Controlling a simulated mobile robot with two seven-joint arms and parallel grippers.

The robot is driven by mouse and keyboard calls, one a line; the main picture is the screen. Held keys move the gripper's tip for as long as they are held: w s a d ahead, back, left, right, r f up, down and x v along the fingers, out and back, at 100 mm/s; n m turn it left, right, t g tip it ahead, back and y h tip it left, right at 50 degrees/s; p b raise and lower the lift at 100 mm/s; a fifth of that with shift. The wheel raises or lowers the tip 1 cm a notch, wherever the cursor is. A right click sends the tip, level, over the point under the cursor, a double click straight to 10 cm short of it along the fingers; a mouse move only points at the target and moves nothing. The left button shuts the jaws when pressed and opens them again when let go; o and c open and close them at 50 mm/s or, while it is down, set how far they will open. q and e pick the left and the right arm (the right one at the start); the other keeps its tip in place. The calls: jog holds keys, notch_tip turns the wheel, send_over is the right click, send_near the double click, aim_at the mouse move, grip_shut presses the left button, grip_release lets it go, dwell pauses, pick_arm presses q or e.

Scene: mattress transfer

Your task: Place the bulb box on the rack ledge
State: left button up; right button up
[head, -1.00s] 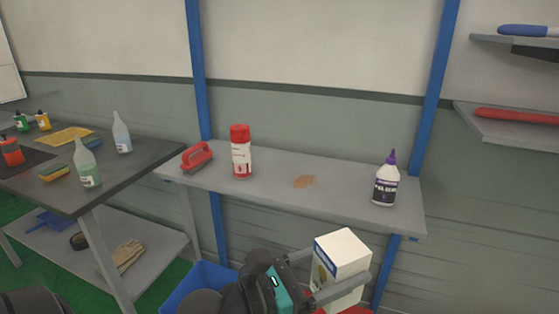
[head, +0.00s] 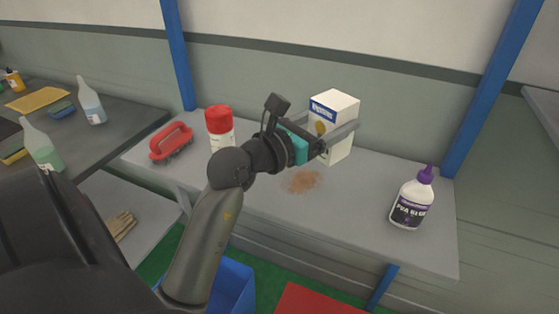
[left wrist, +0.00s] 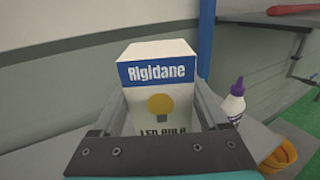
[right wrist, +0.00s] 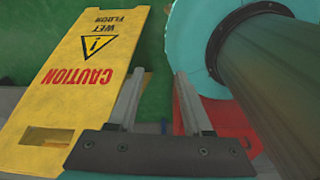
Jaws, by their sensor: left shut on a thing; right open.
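The bulb box (head: 334,108) is white with a blue label band and a yellow bulb picture. It shows large in the left wrist view (left wrist: 160,86), between the two fingers. My left gripper (head: 338,136) is shut on the box and holds it upright over the back part of the grey rack ledge (head: 365,180). Whether the box's bottom touches the ledge I cannot tell. My right gripper (right wrist: 158,105) is open and empty, low down near a yellow wet-floor sign, and is not in the head view.
On the ledge are a red brush (head: 171,142), a red-capped canister (head: 220,128), a brown stain (head: 304,181) and a purple-capped glue bottle (head: 411,202). A blue bin (head: 232,288) stands below. The yellow sign (right wrist: 85,85) is beside my right gripper. Ledge between stain and glue bottle is clear.

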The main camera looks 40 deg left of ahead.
pick_arm(q)
jog(key=w+a+r+n+y+p, duration=0.2)
jog(key=a+r+n+y, duration=0.15)
jog(key=a, duration=0.25)
jog(key=w+a+r+n+y+p, duration=0.2)
jog(key=a+y, duration=0.2)
jog(key=a, duration=0.2)
pick_arm(e)
notch_tip(320, 180, up, 5)
jog(key=s, duration=0.2)
pick_arm(q)
jog(key=shift+g+y, duration=0.3)
jog(key=shift+y, duration=0.05)
jog(key=shift+s+a+f+b, duration=0.15)
jog(key=shift+f+b, duration=1.8)
jog(key=shift+f, duration=3.15)
jog(key=shift+a+f+b, duration=0.2)
jog(key=shift+f+b, duration=1.7)
jog(key=shift+f, duration=3.2)
pick_arm(e)
notch_tip(320, 180, down, 8)
jog(key=w, duration=0.1)
jog(key=shift+d+f, duration=0.1)
pick_arm(q)
jog(key=shift+f, duration=0.15)
jog(key=o, duration=1.2)
jog(key=shift+o, duration=0.2)
